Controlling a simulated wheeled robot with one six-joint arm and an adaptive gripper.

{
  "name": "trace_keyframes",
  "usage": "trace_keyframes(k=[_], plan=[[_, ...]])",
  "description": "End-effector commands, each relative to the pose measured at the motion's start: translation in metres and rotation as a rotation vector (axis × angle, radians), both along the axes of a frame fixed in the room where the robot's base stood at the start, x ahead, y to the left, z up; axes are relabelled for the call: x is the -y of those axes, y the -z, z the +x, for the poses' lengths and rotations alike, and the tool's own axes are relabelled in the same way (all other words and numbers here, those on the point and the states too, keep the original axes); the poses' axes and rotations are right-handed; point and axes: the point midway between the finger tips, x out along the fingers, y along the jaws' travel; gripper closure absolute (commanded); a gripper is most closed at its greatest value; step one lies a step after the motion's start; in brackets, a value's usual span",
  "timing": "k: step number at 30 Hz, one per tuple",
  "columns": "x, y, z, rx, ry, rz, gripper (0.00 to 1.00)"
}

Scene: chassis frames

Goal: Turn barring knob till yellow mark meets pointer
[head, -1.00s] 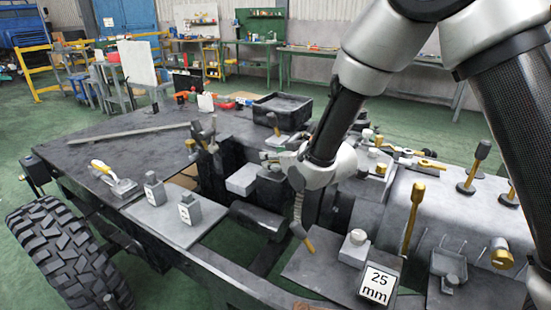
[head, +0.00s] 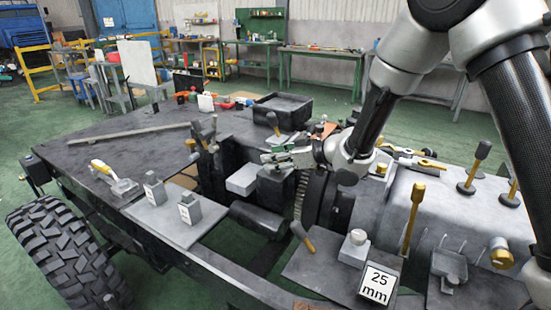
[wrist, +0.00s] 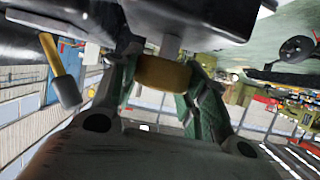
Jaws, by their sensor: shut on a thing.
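The barring knob (wrist: 163,74) is a brass-coloured cylinder on a grey shaft in the wrist view. My gripper (wrist: 164,82) has one green-padded finger on each side of it and is shut on it. In the head view my gripper (head: 283,155) points left above the middle of the chassis frame, and I cannot make out the knob there. A dark toothed wheel (head: 301,195) stands just below my wrist. I cannot make out the yellow mark or the pointer in either view.
Two grey blocks stand on a plate (head: 176,222) at the left. A black tray (head: 282,108) lies behind my gripper. Several levers stand close around.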

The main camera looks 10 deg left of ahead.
Motion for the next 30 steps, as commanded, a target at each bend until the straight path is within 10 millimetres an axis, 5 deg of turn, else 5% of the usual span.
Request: trace_keyframes(k=[12,29,30], plan=[[0.0002,-0.0001,0.0011,0.002,-0.199,0.001,0.80],[-0.0006,-0.0008,0.0003,0.002,-0.230,0.002,0.80],[-0.0006,-0.0008,0.0003,0.002,-0.230,0.002,0.49]])
